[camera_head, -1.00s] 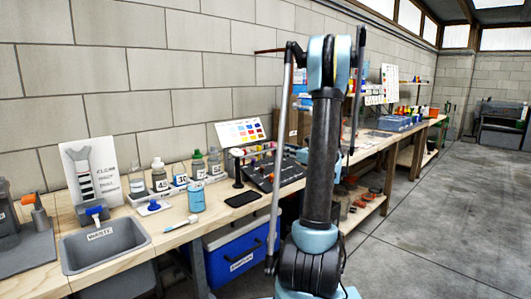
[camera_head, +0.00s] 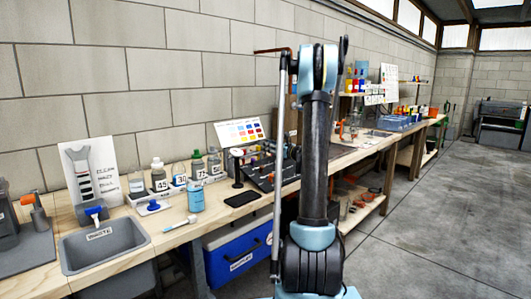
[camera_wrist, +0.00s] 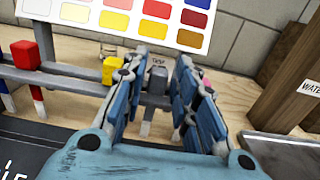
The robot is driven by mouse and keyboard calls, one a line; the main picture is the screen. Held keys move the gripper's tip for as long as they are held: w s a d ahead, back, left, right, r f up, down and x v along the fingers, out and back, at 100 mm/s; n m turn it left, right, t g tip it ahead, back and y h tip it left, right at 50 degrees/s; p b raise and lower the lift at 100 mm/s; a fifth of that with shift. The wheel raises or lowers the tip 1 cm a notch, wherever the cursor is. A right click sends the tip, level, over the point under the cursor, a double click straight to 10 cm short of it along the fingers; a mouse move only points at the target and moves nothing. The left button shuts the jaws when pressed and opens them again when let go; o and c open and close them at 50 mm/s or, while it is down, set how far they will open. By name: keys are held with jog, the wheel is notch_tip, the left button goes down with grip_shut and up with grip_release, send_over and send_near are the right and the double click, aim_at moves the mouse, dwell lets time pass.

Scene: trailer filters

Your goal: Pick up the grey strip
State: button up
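The grey strip (camera_wrist: 157,82) stands upright at a dark grey rack (camera_wrist: 62,85) in the wrist view, its grey block uppermost. My gripper (camera_wrist: 157,68) is open, with one blue finger to the left of the grey strip and one to the right. Gaps show on both sides of the strip's block, so I see no grip on it. A yellow-topped strip (camera_wrist: 112,70) is just left of the left finger. A pink-topped strip (camera_wrist: 178,118) is partly hidden by the right finger. In the head view my arm hides most of the gripper.
A colour chart (camera_wrist: 140,18) stands behind the rack; it also shows in the head view (camera_head: 240,131). Red and blue strips are farther left. A wooden post (camera_wrist: 290,85) stands on the right.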

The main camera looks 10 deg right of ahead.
jog(key=shift+x, duration=1.2)
jog(key=shift+c, duration=0.3)
jog(key=c, duration=0.4)
jog(key=shift+c, duration=0.2)
jog(key=shift+d, duration=0.1)
